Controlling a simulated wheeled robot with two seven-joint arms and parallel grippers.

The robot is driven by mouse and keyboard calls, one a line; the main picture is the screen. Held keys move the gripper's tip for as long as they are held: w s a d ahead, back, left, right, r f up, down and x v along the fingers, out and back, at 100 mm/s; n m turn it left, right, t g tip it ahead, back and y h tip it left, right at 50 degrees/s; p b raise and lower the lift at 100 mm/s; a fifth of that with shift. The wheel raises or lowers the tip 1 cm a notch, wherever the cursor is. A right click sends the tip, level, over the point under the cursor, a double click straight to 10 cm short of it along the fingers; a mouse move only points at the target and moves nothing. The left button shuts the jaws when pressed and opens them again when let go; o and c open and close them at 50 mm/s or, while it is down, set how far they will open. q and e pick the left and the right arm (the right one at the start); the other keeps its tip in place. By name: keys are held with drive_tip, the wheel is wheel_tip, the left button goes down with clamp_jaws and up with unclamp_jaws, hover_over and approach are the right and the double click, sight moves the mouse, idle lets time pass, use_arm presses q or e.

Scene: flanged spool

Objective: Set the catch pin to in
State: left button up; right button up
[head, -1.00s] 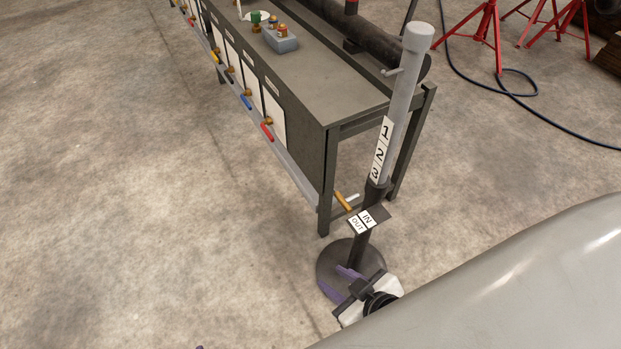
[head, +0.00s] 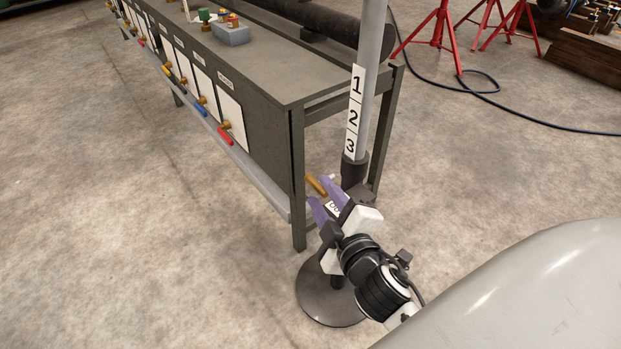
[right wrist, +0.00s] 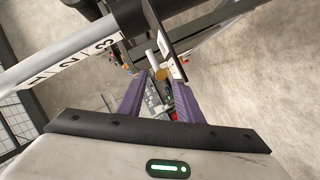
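The catch pin has a brass-coloured handle (head: 316,184) low on the upright stand, below the 1-2-3 scale. In the right wrist view the brass part (right wrist: 161,74) and a pale grey rod show just past my fingertips. The IN/OUT plate (head: 333,208) is mostly hidden by my gripper; it shows edge-on in the wrist view (right wrist: 173,60). Which mark the pin stands at cannot be told. My right gripper (head: 318,191), with purple fingers, is open and close to the pin; the wrist view shows its fingers apart (right wrist: 156,82) and nothing held. My left gripper is out of view.
The stand's grey post (head: 371,60) rises beside the end of a dark bench (head: 270,70). Its round base (head: 325,300) is on the floor under my right gripper. Bench legs stand close behind. Concrete floor to the left is clear.

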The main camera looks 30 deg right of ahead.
sight(310, 177)
drive_tip(key=b+x, duration=0.1)
drive_tip(key=x, duration=0.7)
drive_tip(key=shift+w+f, duration=0.1)
